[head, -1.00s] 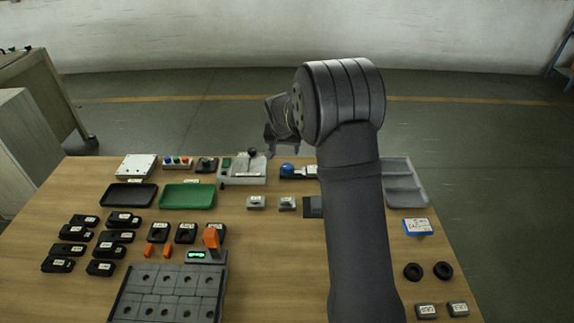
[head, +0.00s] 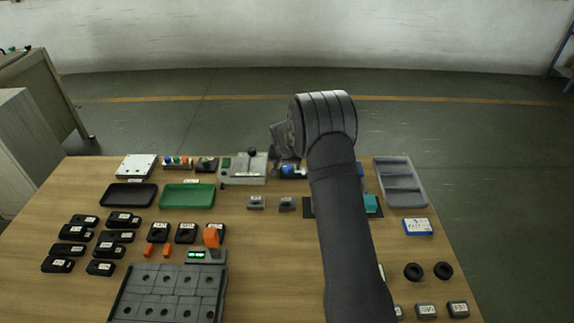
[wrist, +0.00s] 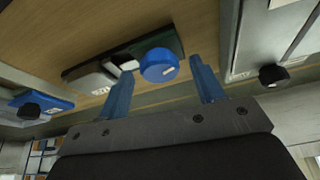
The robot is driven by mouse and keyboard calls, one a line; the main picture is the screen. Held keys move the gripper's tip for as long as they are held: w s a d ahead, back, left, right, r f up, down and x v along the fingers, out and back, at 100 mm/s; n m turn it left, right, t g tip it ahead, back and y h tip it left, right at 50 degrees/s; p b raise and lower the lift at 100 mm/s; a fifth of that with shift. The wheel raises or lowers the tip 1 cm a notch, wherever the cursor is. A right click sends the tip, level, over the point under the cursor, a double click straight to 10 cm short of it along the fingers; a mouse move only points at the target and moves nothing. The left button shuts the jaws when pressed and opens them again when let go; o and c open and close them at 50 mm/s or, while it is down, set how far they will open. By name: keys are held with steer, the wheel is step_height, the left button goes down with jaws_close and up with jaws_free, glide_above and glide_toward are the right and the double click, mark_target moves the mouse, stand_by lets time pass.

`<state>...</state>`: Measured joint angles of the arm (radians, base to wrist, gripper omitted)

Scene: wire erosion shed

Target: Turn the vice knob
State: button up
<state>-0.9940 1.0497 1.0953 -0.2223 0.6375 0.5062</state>
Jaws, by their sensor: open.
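A round blue knob (head: 288,170) sits on a small unit at the back edge of the table, partly hidden by my wrist in the head view. My gripper (wrist: 163,68) is open and empty. Its two blue fingers appear on either side of the knob in the wrist view; the remaining distance cannot be told. In the head view the fingers are hard to make out.
A grey unit with a black knob (head: 252,153) stands just left of the blue knob. Another black knob (wrist: 28,111) by a blue block shows at the wrist view's left. A grey divided tray (head: 407,196) lies right of my arm. A green tray (head: 187,196) lies left.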

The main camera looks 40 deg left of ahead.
steer(key=c, duration=1)
steer(key=shift+o, duration=0.2)
steer(key=n, duration=0.2)
steer(key=n+g+y, duration=0.1)
steer(key=n, duration=0.1)
steer(key=shift+w+d, duration=0.15)
steer(key=n+g, duration=0.1)
steer(key=n, duration=0.2)
steer(key=shift+w+y, duration=0.15)
steer(key=shift+y, duration=0.15)
steer(key=n+g, duration=0.1)
steer(key=n, duration=0.2)
steer(key=n+g, duration=0.2)
steer(key=n, duration=0.2)
steer(key=shift+w, duration=0.2)
